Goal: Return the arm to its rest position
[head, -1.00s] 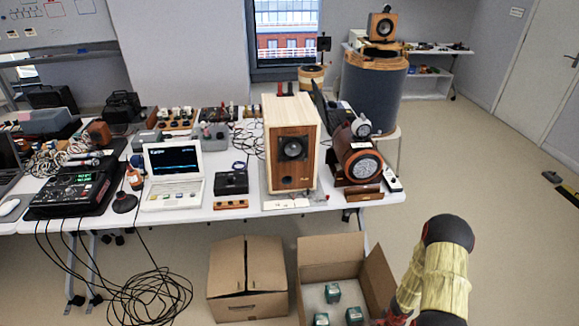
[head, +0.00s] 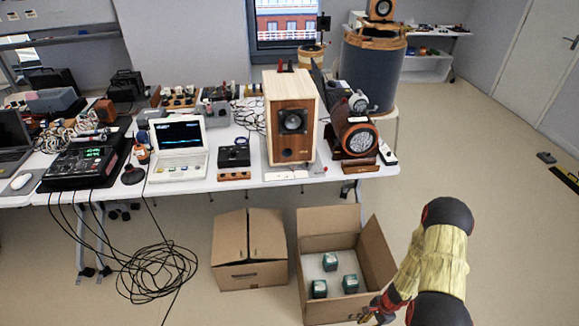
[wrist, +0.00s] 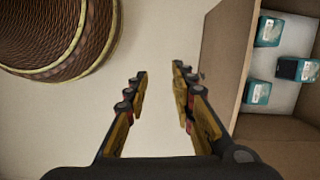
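My arm (head: 440,258) shows at the lower right of the head view, bent over the floor right of an open cardboard box (head: 377,254). My gripper (wrist: 160,78) is open and empty in the wrist view, with bare floor between its fingers. In the head view it is partly visible at the bottom, by the box's front right corner. The box's wall (wrist: 228,65) stands right of the fingers in the wrist view. Several small teal cartons (head: 330,262) sit inside the box; I cannot tell if the gripper touches the box.
A closed cardboard box (head: 250,272) stands left of the open one. Behind them is a white table (head: 225,185) with a wooden speaker (head: 291,118), a laptop (head: 178,160) and instruments. Loose cables (head: 155,270) lie on the floor at left. The floor (head: 500,150) at right is largely clear.

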